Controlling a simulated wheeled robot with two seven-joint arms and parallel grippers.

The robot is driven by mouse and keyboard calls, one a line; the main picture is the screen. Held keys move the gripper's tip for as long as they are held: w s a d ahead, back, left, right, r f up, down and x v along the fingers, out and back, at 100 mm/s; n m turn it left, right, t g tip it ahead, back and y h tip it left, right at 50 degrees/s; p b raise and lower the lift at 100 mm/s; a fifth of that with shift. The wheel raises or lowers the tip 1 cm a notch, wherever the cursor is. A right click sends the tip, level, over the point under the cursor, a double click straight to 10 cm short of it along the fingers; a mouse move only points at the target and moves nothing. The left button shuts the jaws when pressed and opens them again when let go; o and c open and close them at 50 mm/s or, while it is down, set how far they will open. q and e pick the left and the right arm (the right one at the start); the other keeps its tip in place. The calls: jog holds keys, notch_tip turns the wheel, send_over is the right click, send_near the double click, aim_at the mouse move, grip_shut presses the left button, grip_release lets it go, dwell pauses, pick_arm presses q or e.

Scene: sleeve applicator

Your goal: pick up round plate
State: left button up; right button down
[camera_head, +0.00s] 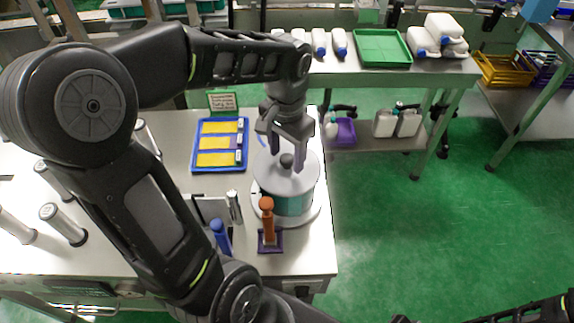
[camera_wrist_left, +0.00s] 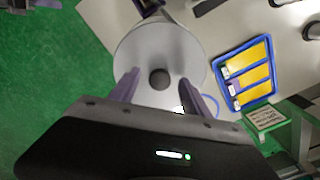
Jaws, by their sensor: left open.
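The round plate (camera_head: 301,182) is a pale disc with a dark round knob (camera_head: 286,160) at its centre, and it lies on top of a teal drum (camera_head: 293,203). In the left wrist view the plate (camera_wrist_left: 150,45) is seen from above, with its knob (camera_wrist_left: 159,78). My left gripper (camera_head: 285,158) points down over the plate. Its fingers are open, one on each side of the knob, and in the left wrist view the left gripper (camera_wrist_left: 159,80) shows gaps between each finger and the knob. My right gripper does not show clearly in either view.
A blue tray with yellow parts (camera_head: 220,168) lies left of the drum. An orange-handled tool (camera_head: 267,220), a blue-handled tool (camera_head: 220,237) and a white bottle (camera_head: 234,207) stand close in front. Silver cylinders (camera_head: 63,224) stand at left.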

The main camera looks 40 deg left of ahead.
pick_arm(q)
grip_shut()
dwell(0.5)
